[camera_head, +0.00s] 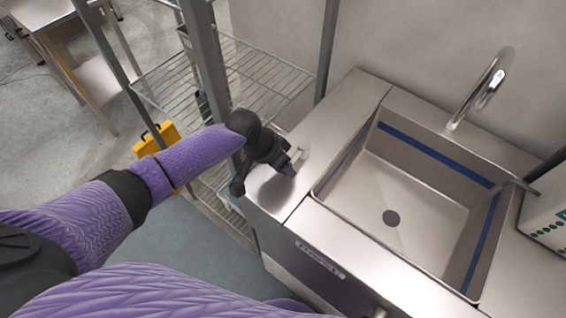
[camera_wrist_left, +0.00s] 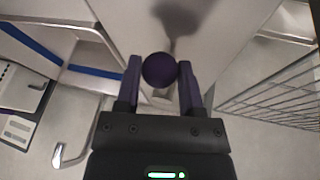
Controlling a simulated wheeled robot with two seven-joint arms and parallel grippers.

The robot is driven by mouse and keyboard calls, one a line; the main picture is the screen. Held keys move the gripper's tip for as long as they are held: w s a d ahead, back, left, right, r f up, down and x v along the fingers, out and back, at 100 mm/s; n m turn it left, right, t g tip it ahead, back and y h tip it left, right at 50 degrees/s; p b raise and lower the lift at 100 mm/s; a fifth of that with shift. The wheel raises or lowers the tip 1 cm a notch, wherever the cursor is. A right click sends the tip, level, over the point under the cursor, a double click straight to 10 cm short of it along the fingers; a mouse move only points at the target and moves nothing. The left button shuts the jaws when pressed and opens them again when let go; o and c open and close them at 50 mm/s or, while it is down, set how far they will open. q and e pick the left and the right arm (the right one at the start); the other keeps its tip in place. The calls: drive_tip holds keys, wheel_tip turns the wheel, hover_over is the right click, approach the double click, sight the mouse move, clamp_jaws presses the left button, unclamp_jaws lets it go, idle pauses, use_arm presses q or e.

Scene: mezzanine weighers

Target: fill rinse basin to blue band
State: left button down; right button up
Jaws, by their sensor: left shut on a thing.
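The rinse basin (camera_head: 415,185) is a square steel sink with a blue band (camera_head: 435,155) around its upper inner walls. It looks empty; a dark round drain (camera_head: 391,217) shows in its floor. A curved steel tap (camera_head: 490,80) stands behind it, with no stream visible. My left gripper (camera_head: 288,165) is over the counter left of the basin. In the left wrist view it (camera_wrist_left: 160,82) is shut on a dark purple round knob (camera_wrist_left: 160,70). What lies under the knob is mostly hidden. My right gripper is not in view.
A wire shelf rack (camera_head: 225,75) with upright posts stands left of the counter. A yellow case (camera_head: 157,140) is beyond my left arm. A white box with green marks (camera_head: 548,222) stands right of the basin. The steel counter (camera_head: 335,115) behind my gripper is clear.

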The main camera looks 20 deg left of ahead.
use_arm(q)
drive_tip(key=shift+s+d+r+n+p, duration=0.2)
drive_tip(key=shift+d+n+p, duration=0.1)
drive_tip(key=shift+p, duration=0.35)
drive_tip(key=d+n+p, duration=0.1)
drive_tip(key=n+p, duration=0.1)
drive_tip(key=d+n+t+y+p, duration=0.1)
drive_tip(key=p, duration=0.2)
drive_tip(key=shift+s+d+r+n, duration=0.1)
drive_tip(key=shift+s+d+n, duration=0.1)
drive_tip(key=shift+n, duration=0.2)
drive_tip(key=shift+w+d+n+t+y+p, duration=0.1)
drive_tip(key=shift+d+n+t+y+p, duration=0.2)
drive_tip(key=shift+d+n+y+p, duration=0.35)
drive_tip(key=shift+w+d+f+n, duration=0.1)
drive_tip(key=shift+d+f+n, duration=0.15)
drive_tip(key=shift+n, duration=0.5)
drive_tip(key=shift+w+d+n+t+y+p, duration=0.2)
drive_tip(key=shift+d+n+t+y+p, duration=0.25)
drive_tip(key=shift+n, duration=0.45)
drive_tip(key=shift+d, duration=0.2)
drive_tip(key=shift+n, duration=0.3)
